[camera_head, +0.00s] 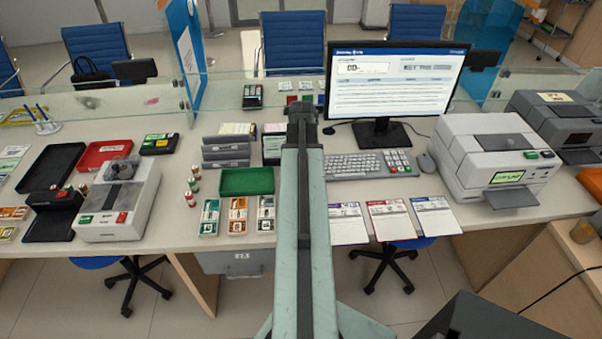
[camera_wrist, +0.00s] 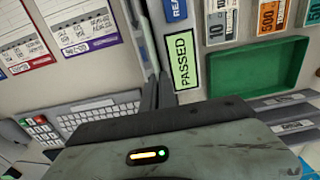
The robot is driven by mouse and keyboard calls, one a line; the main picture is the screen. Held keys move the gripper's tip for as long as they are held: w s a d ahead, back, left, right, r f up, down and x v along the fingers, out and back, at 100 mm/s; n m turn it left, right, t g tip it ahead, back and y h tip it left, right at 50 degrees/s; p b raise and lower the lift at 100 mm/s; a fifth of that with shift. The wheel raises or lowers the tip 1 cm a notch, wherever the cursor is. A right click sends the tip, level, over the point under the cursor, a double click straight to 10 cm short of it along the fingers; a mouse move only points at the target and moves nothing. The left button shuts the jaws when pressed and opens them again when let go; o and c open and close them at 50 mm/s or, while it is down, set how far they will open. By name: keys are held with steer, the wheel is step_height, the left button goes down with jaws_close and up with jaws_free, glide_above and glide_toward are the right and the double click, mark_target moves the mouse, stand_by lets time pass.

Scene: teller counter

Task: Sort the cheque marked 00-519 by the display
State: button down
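The monitor (camera_head: 393,85) stands behind the keyboard; its large code box starts with what looks like "OD-", the rest too small to read. Three cheque-like printed forms lie at the counter's front edge: a purple-topped one (camera_head: 347,222), a red-topped one (camera_head: 391,219) and a blue-topped one (camera_head: 435,216). I cannot read 00-519 on any. My gripper (camera_wrist: 160,90) is above the counter, left of the keyboard. Its dark fingers look close together, beside a narrow pale strip; I cannot tell whether anything is between them. A green PASSED label (camera_wrist: 181,61) lies beside them.
A green tray (camera_head: 246,182) stands left of my arm, with several banknote bundles (camera_head: 238,215) in front. Black (camera_head: 50,167) and red (camera_head: 103,154) trays are farther left. The keyboard (camera_head: 366,165) and a grey machine (camera_head: 497,155) are right. A glass screen runs behind.

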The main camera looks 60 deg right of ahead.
step_height(320, 180, up, 11)
steer(key=p, duration=1)
steer(key=shift+f, duration=0.15)
stand_by(0.5)
